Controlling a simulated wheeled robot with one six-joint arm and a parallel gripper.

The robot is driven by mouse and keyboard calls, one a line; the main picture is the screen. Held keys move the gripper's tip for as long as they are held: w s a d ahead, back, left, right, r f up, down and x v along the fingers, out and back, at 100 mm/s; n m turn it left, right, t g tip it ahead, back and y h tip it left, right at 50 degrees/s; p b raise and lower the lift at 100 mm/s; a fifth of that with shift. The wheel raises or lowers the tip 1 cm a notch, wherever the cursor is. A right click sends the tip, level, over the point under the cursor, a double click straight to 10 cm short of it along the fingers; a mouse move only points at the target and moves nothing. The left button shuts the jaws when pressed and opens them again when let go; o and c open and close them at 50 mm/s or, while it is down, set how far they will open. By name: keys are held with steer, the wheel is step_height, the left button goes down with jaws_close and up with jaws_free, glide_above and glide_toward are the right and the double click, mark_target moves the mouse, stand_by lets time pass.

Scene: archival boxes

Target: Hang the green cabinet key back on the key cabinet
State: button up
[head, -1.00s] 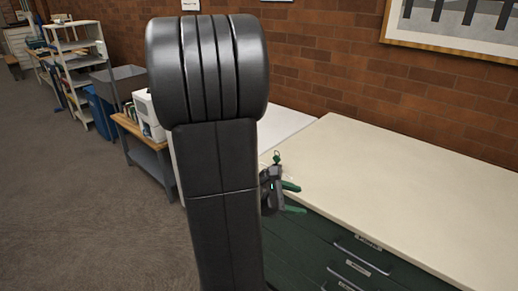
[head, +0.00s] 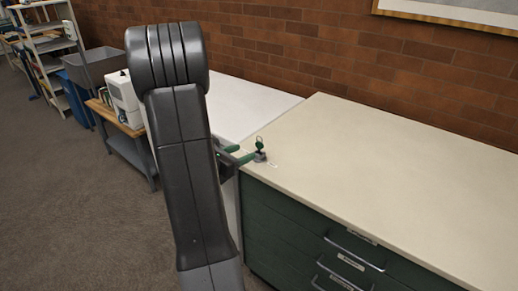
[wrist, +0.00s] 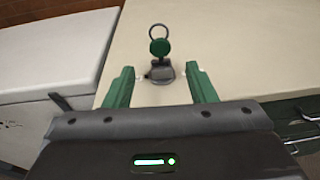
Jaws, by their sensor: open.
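The green key (head: 259,144) has a round green head and a ring. It stands upright in a small dark holder (head: 260,157) at the near left corner of the cream countertop. In the wrist view the green key (wrist: 159,47) and its holder (wrist: 161,72) are straight ahead, between the lines of the fingers. My gripper (head: 241,154) is open and empty, its green fingertips just short of the key; the wrist view shows the open gripper (wrist: 160,74) with a clear gap. No key cabinet is recognisable in either view.
The cream countertop (head: 380,170) is otherwise bare, over green drawers (head: 300,235) with metal handles. A lower white surface (head: 250,100) adjoins on the left. A brick wall stands behind. A wooden-topped cart (head: 125,125) and white shelves (head: 50,50) are farther left.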

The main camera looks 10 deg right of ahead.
mark_target(258, 146)
steer(key=shift+x, duration=3.4)
steer(key=shift+c, duration=0.4)
steer(key=c, duration=0.8)
steer(key=shift+r, duration=0.1)
steer(key=shift+c, duration=0.2)
steer(key=shift+r+p, duration=1.4)
steer(key=shift+r, duration=1.05)
steer(key=p+v, duration=0.1)
steer(key=v, duration=1)
steer(key=shift+r, duration=0.4)
steer(key=shift+a, duration=0.1)
